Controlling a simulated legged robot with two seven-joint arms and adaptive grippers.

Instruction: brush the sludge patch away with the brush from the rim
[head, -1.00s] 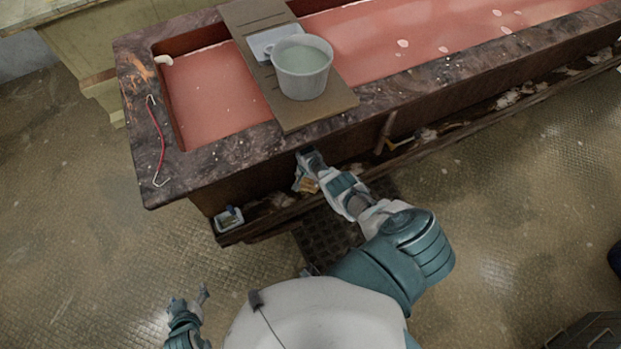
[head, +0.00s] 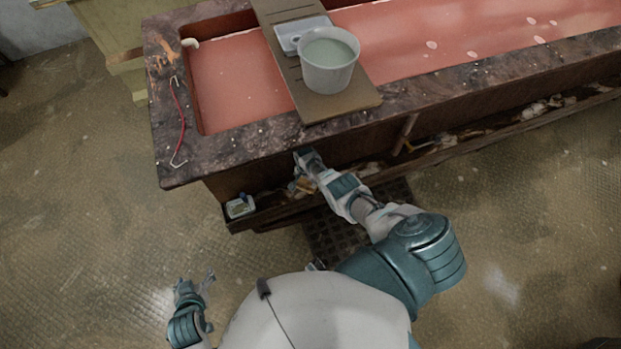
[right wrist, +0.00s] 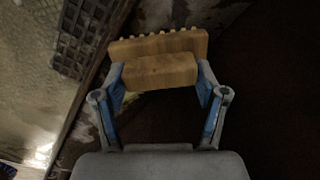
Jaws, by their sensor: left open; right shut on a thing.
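My right gripper (head: 303,180) is shut on a wooden block-shaped brush, low in front of the tank's near side wall. In the right wrist view the brush (right wrist: 158,46) sits crosswise between the two fingers (right wrist: 160,88), with its row of pale bristle tufts facing away from the palm. In the head view the brush is mostly hidden by the hand. My left gripper (head: 195,285) is open and empty, over the floor at the lower left. The tank's dark stone rim (head: 235,146) surrounds pink liquid. I cannot make out the sludge patch with certainty.
A board (head: 350,104) spans the tank, bearing a bucket (head: 328,70) of pale liquid and a white tray (head: 290,38). A red hooked wire (head: 182,125) lies on the rim. A low ledge below holds debris and a small white device (head: 240,206). A dark grate (head: 335,236) lies on the floor.

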